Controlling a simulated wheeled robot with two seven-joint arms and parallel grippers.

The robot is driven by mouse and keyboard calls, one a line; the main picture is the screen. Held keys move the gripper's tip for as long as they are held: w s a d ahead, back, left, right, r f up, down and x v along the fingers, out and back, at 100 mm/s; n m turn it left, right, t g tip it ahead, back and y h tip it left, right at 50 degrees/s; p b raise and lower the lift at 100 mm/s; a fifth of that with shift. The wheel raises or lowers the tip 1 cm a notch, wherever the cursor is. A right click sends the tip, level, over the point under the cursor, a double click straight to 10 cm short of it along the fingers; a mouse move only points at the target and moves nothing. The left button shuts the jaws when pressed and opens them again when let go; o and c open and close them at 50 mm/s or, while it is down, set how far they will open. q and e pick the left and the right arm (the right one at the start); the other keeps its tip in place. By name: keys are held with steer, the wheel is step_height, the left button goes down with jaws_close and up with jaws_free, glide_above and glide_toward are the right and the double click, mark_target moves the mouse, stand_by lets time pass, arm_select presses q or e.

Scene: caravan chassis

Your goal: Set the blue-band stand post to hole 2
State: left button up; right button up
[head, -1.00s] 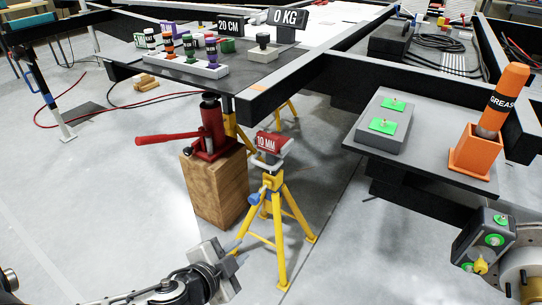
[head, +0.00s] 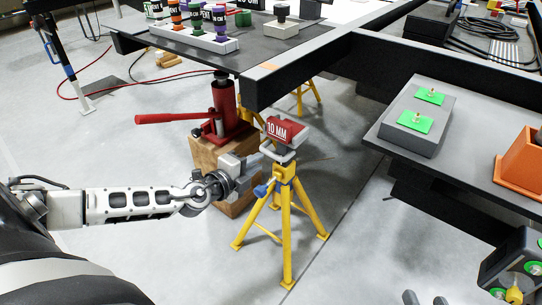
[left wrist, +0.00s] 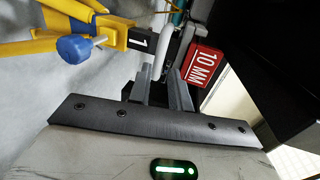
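The stand is a yellow tripod (head: 286,232) with a blue knob (head: 262,190) and a grey top under a red "10 MM" sign (head: 285,129). In the left wrist view the knob (left wrist: 75,47), a black "1" label (left wrist: 139,40) and the sign (left wrist: 203,66) show near a pale post (left wrist: 162,58). My left gripper (head: 266,158) is at the stand's neck, left of the post. Its fingers (left wrist: 158,88) are apart, with the post at the gap; contact is unclear. A small teal patch shows beyond; I cannot tell whether it is the band. My right gripper (head: 425,298) is partly visible, fingertips apart.
A red jack (head: 225,105) stands on a wooden block (head: 207,155) behind my left gripper. The black chassis beam (head: 300,72) runs above the stand. A grey box with green pads (head: 418,122) and an orange holder (head: 522,163) sit on the right shelf.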

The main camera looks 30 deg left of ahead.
mark_target(269, 155)
arm_select(q)
steer(key=x, duration=0.6)
steer(key=shift+f+b, duration=0.1)
steer(key=shift+b, duration=0.3)
steer(key=shift+w+f, duration=0.1)
steer(key=shift+w, duration=0.55)
arm_select(e)
steer(key=shift+w+a+r, duration=0.1)
steer(key=shift+a, duration=0.05)
